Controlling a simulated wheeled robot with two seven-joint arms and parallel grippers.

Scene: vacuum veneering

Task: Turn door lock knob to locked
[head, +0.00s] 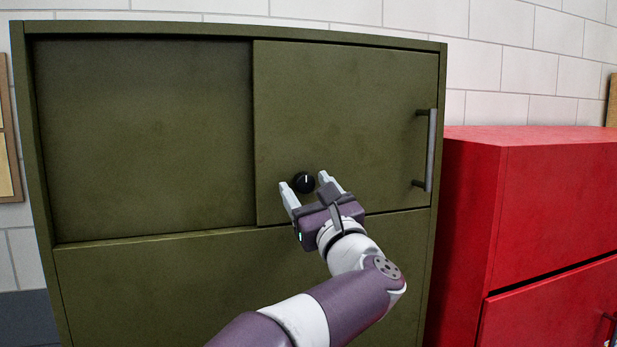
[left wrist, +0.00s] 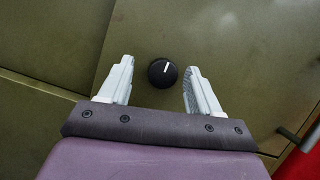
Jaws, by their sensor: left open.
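The lock knob (head: 304,182) is a small round black knob with a white pointer line, on the lower left part of the green cabinet door (head: 345,110). In the head view its white line points straight up. My left gripper (head: 304,180) is open, with one finger to each side of the knob. In the left wrist view the knob (left wrist: 162,72) sits between the tips of the left gripper (left wrist: 157,80), with a gap on both sides. I cannot tell how far the tips are from the door face. My right gripper is not in view.
A vertical metal handle (head: 431,150) stands out at the door's right edge. An olive panel (head: 145,135) lies left of the door, and a lower front (head: 150,290) lies below. A red cabinet (head: 545,200) stands close on the right. A white block wall (head: 480,60) is behind.

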